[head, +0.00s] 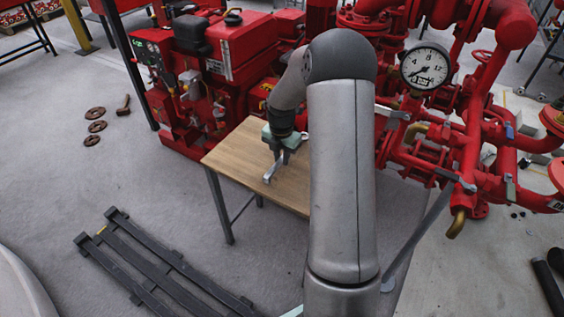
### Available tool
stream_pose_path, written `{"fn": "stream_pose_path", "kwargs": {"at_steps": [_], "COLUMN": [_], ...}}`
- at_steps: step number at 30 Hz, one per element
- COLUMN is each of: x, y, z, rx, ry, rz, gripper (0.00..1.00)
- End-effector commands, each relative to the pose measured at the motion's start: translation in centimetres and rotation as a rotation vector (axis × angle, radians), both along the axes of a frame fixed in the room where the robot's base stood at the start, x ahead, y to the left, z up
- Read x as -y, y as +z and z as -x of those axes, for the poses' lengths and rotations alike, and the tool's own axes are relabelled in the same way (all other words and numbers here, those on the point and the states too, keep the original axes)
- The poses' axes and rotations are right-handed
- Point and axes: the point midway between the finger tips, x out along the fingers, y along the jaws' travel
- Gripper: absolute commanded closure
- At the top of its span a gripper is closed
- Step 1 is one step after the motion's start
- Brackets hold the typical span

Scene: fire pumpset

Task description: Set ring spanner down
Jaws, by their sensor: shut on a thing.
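The spanner's upper part is hidden by the fingers. My arm hides the right part of the table.
A red engine pumpset (215,75) stands behind the table. Red pipework with a pressure gauge (425,66) is at the right. A dark slatted frame (160,262) lies on the floor at the front left. Rusty discs (96,126) and a hammer (123,105) lie on the floor at the left.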

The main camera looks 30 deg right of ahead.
Motion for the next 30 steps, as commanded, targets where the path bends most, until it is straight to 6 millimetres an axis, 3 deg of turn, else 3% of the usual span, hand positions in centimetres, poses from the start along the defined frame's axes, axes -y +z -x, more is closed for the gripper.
{"fn": "stream_pose_path", "kwargs": {"at_steps": [3,15,16,18,26,30], "x": [0.0,0.0,0.0,0.0,0.0,0.0], "y": [-1.9,-2.4,-2.4,-2.3,-2.3,-1.2], "z": [0.1,0.1,0.1,0.2,0.1,0.1], "rx": [-0.003,-0.001,-0.002,-0.002,-0.002,0.000], "ry": [0.000,-0.001,-0.001,-0.001,-0.001,-0.001], "rz": [-0.001,0.000,0.000,0.000,0.000,0.000], "gripper": [1.00,1.00,0.74,0.60,0.60,0.60]}}
